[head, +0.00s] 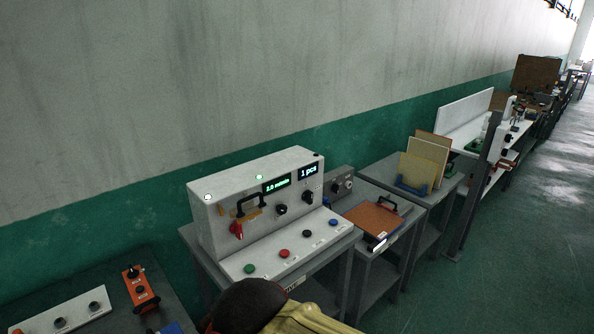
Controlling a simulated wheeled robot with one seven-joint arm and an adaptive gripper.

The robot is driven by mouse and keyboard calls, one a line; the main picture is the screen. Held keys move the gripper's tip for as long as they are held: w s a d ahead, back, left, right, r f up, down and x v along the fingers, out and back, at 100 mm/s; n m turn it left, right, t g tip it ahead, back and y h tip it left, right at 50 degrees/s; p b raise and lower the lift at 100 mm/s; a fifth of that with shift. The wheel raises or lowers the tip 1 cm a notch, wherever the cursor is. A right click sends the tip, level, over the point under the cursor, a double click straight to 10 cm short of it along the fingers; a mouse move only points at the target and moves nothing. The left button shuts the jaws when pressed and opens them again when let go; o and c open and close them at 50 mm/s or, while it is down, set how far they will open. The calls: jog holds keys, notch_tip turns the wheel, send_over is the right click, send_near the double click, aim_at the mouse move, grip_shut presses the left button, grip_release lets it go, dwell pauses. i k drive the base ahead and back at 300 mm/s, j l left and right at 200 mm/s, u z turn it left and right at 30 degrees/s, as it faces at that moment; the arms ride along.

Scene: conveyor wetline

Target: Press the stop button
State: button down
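A white control console (262,205) stands on a grey metal table against the wall. Its low front ledge carries a row of round buttons: green (249,269), red (284,253), black (307,234) and blue (333,222). Small labels lie by them, too small to read, so I cannot confirm which is marked stop; the red one is a likely match. The upright face has a red lever switch (236,229), a black handle, black knobs and two lit displays. My gripper is not in view.
A dark rounded thing with a yellow part (300,319) rises at the bottom, close to the console; I cannot tell what it is. An orange control box (140,289) lies on the left bench. More tables stand to the right. The green floor (525,250) is open at right.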

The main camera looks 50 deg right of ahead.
aim_at(284, 254)
jog(key=z, duration=1.65)
